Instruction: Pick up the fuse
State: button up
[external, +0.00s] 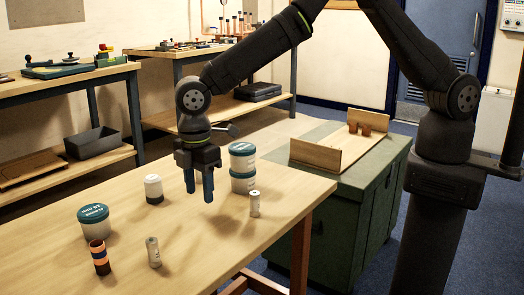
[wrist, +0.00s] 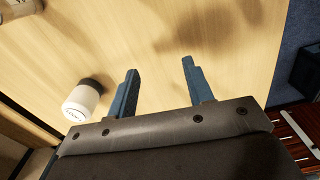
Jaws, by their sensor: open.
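Two small pale cylinders with greyish ends that look like fuses stand on the wooden table: one cylinder (external: 154,252) near the front, leaning slightly, and another cylinder (external: 255,203) near the right edge. I cannot tell which is the task's fuse. My gripper (external: 198,190) points down above the table between and behind them, open and empty. In the wrist view my gripper (wrist: 160,66) shows two blue fingers apart with bare wood between them. Neither pale cylinder is clearly seen there.
On the table are a teal-lidded tub (external: 95,224), stacked teal-lidded tubs (external: 243,168), a white-and-dark jar (external: 153,189), also in the wrist view (wrist: 82,102), and a copper-banded dark cylinder (external: 99,258). Part of another object shows behind my gripper. A green cabinet (external: 335,215) stands right.

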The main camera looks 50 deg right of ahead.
jog(key=s+d+r, duration=0.3)
jog(key=s+r, duration=0.1)
jog(key=r, duration=0.4)
notch_tip(320, 180, up, 6)
jog(key=m, duration=0.2)
send_over(255, 192)
notch_tip(255, 192, down, 18)
jog(key=shift+a+r, duration=0.1)
jog(key=shift+r, duration=0.05)
grip_shut()
